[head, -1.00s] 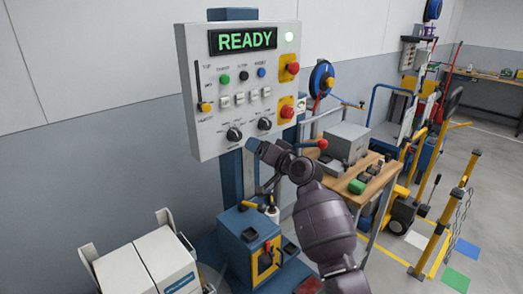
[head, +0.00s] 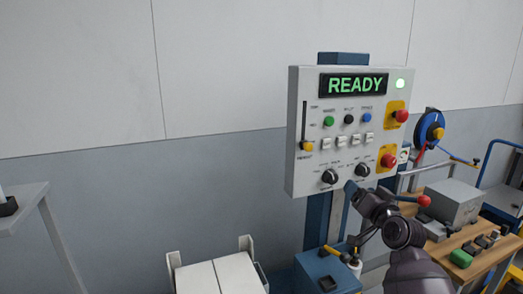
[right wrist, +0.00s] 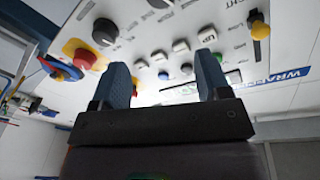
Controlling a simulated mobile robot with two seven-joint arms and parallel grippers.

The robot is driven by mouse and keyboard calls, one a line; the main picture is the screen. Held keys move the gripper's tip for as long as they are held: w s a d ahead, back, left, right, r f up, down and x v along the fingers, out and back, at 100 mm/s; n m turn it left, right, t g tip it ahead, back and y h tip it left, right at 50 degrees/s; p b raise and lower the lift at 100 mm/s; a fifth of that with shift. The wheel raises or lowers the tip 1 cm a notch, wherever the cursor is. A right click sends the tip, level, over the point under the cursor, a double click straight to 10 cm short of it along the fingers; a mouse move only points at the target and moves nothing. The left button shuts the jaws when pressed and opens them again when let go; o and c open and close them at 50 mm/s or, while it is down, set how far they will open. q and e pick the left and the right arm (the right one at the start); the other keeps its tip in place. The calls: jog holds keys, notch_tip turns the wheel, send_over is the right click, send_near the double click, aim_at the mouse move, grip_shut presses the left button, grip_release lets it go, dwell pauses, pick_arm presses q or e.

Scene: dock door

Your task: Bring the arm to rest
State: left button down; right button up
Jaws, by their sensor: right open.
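The control panel (head: 300,175) is a pale box on a blue post, with a lit green READY display (head: 355,85). It carries dark knobs, coloured buttons, a row of switches and a slider with a yellow handle (head: 307,147). My right gripper (head: 350,188) is just below the panel's right dark knob (head: 362,170) in the head view. In the right wrist view my right gripper (right wrist: 163,78) has its two blue fingers spread, with nothing between them. The panel face (right wrist: 145,65) lies beyond, upside down. My left gripper is out of view.
A blue box (head: 315,268) stands below the panel, with a white-topped bin (head: 200,278) to its left. A wooden bench (head: 483,262) with a grey case (head: 455,203) is at the right. A grey table (head: 25,200) edges in at far left. The wall between is clear.

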jog(key=s+f+n+g+h, duration=0.3)
jog(key=s+f+g, duration=0.3)
jog(key=s+f, duration=2.7)
jog(key=s, duration=0.4)
jog(key=shift+s+d+f+n+h, duration=0.2)
jog(key=shift+s+f+n+h, duration=0.1)
jog(key=shift+n+h, duration=0.1)
jog(key=shift+c, duration=0.3)
